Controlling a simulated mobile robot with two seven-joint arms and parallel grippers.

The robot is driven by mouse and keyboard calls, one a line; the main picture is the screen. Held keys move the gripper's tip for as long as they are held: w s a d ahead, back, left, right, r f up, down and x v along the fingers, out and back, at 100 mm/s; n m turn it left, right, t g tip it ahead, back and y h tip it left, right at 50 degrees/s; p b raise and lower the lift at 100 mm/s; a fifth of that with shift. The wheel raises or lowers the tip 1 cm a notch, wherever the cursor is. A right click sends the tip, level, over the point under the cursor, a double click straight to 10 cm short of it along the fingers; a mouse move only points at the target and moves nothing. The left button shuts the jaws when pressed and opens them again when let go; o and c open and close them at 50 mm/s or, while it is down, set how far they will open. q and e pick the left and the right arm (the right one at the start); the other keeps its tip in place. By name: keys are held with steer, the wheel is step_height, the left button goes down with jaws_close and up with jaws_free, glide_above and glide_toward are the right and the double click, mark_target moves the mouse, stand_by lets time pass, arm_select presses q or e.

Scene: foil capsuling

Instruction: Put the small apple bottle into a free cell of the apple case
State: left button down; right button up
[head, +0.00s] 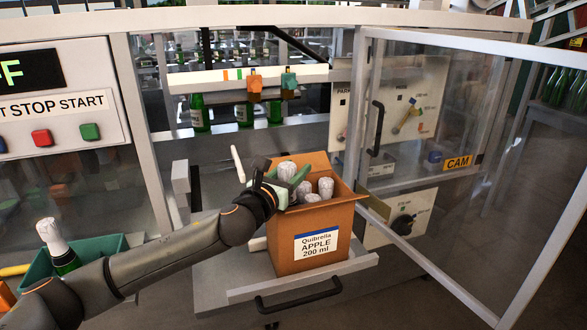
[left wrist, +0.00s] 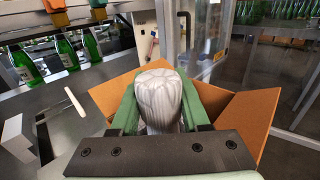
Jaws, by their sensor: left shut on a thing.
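The apple case (head: 300,236) is an open cardboard box labelled "Quibrella APPLE 200 ml", standing on a grey pull-out shelf. Several white foil-capped bottles (head: 326,187) stand in it. My left gripper (head: 285,183) is at the case's open top, on its left side. Its green fingers are shut on the white foil top of the small apple bottle (left wrist: 159,98), seen in the left wrist view between the fingers. The lower part of this bottle is hidden, so I cannot tell how deep it sits or in which cell. My right gripper is not in view.
A teal bin (head: 98,262) at the left holds a green bottle with a white foil top (head: 55,243). An open clear door (head: 440,150) stands right of the case. Green bottles (head: 245,114) stand in the machine behind. A white handle (head: 237,163) sticks up left of the case.

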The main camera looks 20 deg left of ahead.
arm_select(q)
steer(key=shift+f, duration=0.35)
steer(key=c, duration=0.8)
jaws_free()
steer(key=o, duration=0.5)
steer(key=shift+f, duration=0.15)
steer(key=s+a+b, duration=0.1)
steer(key=s+a, duration=0.1)
steer(key=s, duration=1)
steer(key=shift+s+a+r, duration=0.2)
